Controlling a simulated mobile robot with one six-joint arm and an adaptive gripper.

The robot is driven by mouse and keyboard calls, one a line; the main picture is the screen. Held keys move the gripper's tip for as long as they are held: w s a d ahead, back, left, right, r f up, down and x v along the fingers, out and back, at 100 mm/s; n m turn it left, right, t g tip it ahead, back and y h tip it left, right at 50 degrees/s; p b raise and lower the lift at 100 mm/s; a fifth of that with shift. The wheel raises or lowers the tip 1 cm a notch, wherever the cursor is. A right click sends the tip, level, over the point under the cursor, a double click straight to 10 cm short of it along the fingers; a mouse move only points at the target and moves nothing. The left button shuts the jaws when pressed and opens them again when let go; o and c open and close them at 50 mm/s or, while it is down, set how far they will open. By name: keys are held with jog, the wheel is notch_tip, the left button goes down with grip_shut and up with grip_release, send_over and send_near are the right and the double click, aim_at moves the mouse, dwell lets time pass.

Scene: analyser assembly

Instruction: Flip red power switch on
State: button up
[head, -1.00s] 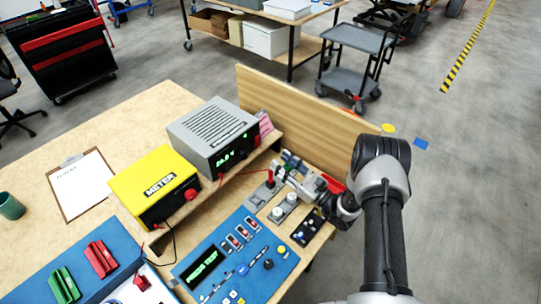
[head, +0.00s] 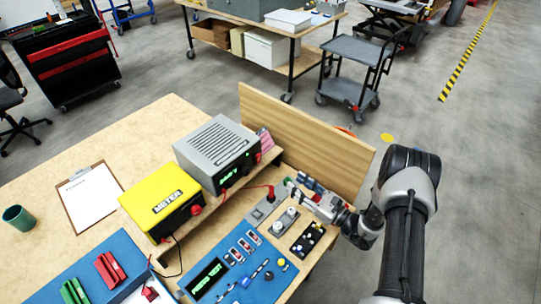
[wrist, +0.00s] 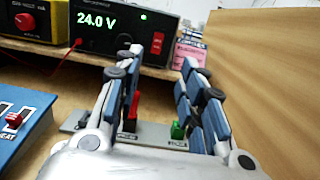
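The red power switch (wrist: 158,44) is a rocker on the right of the dark front of the grey power supply (wrist: 100,25). It shows as a small red spot in the head view (head: 257,157). The supply's display reads 24.0 V in green. My gripper (wrist: 160,66) is open and empty, its fingers apart and pointing towards the supply. The switch appears between and beyond the fingertips, apart from them. In the head view my gripper (head: 299,190) is low over the board, in front and right of the supply; its tips are hard to make out there.
A red plug (wrist: 131,112) and a green socket (wrist: 178,130) sit on a grey block below the fingers. A wooden wall (head: 305,135) closes the right side. A yellow meter (head: 162,200) stands left of the supply. A blue panel (head: 240,270) lies in front.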

notch_tip(320, 180, up, 2)
jog(key=s+d+p, duration=0.1)
jog(key=s+p, duration=0.1)
jog(key=p, duration=0.1)
jog(key=b, duration=0.2)
send_near(259, 157)
jog(key=shift+g+h, duration=0.4)
jog(key=x, duration=0.5)
jog(key=r+x, duration=0.1)
jog(key=x, duration=0.1)
jog(key=shift+w+a+r, duration=0.1)
jog(key=shift+w+a, duration=0.1)
jog(key=shift+a, duration=0.05)
grip_shut()
